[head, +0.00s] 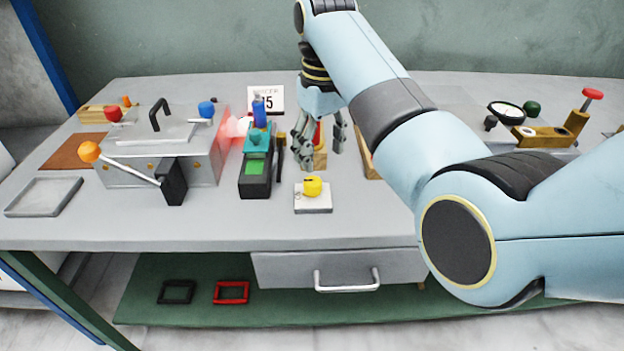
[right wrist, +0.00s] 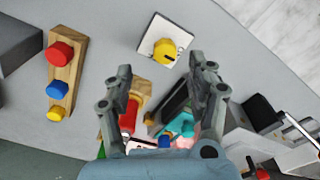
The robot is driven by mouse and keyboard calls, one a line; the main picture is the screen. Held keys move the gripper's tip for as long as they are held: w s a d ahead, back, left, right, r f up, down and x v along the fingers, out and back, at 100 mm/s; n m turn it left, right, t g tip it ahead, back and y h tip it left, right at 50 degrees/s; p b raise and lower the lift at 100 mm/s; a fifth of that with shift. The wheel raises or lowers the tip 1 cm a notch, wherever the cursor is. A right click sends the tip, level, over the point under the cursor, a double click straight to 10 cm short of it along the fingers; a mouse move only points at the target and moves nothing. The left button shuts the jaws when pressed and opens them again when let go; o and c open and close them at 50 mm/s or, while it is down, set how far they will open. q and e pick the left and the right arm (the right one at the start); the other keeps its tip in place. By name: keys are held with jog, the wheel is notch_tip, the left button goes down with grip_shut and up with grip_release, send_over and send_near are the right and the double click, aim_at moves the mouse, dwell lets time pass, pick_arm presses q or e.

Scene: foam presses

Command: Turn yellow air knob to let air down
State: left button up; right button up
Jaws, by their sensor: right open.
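The yellow air knob (head: 312,186) sits on a small white square plate (head: 314,204) near the front middle of the bench. In the right wrist view the knob (right wrist: 165,50) is on its plate (right wrist: 152,36), beyond the fingertips. My right gripper (head: 318,140) hangs behind the knob in the head view, apart from it. In the right wrist view its two fingers (right wrist: 162,72) are spread with a gap between them, and they hold nothing. My left gripper shows in neither view.
A teal-topped device (head: 257,160) stands left of the knob, beside a grey metal press (head: 200,165) with an orange-balled lever (head: 90,152). In the wrist view, a wooden block (right wrist: 70,75) carries red, blue and yellow knobs. The bench front around the white plate is clear.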

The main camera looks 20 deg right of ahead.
aim_at(314, 181)
jog(key=f, duration=0.5)
jog(key=w+a+f, duration=0.1)
jog(key=f, duration=0.2)
jog(key=shift+f, duration=0.3)
jog(key=c, duration=1.1)
